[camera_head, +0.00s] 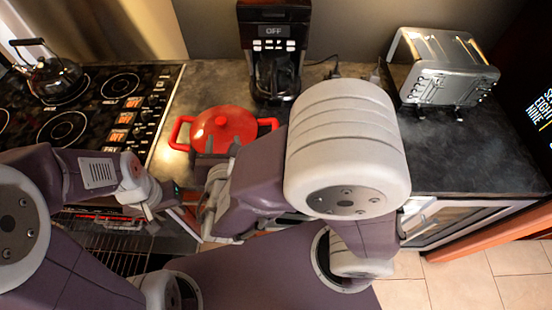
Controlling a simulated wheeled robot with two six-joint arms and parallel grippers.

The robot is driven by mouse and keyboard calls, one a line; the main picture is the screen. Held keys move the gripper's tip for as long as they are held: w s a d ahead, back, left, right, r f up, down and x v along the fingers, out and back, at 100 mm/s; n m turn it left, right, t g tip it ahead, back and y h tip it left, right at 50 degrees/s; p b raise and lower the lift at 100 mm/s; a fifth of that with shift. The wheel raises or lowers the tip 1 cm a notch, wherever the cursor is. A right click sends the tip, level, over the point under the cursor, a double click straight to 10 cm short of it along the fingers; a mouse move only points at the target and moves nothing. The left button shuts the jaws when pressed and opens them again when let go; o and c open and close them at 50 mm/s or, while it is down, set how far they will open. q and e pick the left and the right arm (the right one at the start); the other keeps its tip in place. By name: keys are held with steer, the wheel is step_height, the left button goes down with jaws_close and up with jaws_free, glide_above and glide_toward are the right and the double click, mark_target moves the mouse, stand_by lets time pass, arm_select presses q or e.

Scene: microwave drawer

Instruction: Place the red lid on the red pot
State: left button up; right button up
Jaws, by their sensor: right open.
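The red pot (183,134) stands on the dark counter between the stove and the coffee maker, with a red handle showing on each side. The red lid (222,124), round with a knob on top, lies over the pot's opening; I cannot tell whether it is fully seated. My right gripper (213,157) is open at the near side of the pot and hides its front; whether it touches the lid or pot is unclear. My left gripper (153,204) is lower left of the pot, apart from it; its fingers are too small to read.
A stove (95,108) with a metal kettle (54,77) is at the left. A coffee maker (272,50) stands behind the pot. A silver toaster (440,65) is at the back right. The right counter (455,155) has bare room.

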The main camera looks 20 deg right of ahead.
steer(key=s+d+f+m+g+h, duration=0.1)
steer(key=s+d+f+m+g, duration=0.1)
steer(key=d+m, duration=0.4)
steer(key=s+d+f+m+g+h, duration=0.1)
steer(key=s+d+f+m+g, duration=0.2)
steer(key=d+f+m+g, duration=0.1)
steer(key=s+d+f+m+g+h, duration=0.2)
steer(key=s+d+f+m+g, duration=0.1)
steer(key=d+m, duration=0.4)
steer(key=shift+d+f+m+g, duration=0.15)
steer(key=shift+d+f+g, duration=0.1)
steer(key=shift+d+g, duration=0.3)
steer(key=shift+d+f+m+g, duration=0.2)
steer(key=shift+d+g, duration=0.2)
steer(key=shift+g, duration=0.15)
steer(key=shift+a+f+m+g+y, duration=0.2)
steer(key=shift+m+y, duration=0.7)
steer(key=shift+m, duration=1.65)
steer(key=shift+f+m+g+y, duration=0.2)
steer(key=shift+m+y, duration=0.7)
steer(key=shift+m, duration=1.65)
steer(key=shift+a+f+m+g+y, duration=0.1)
steer(key=shift+f+m+y, duration=0.2)
steer(key=shift+m+y, duration=1.45)
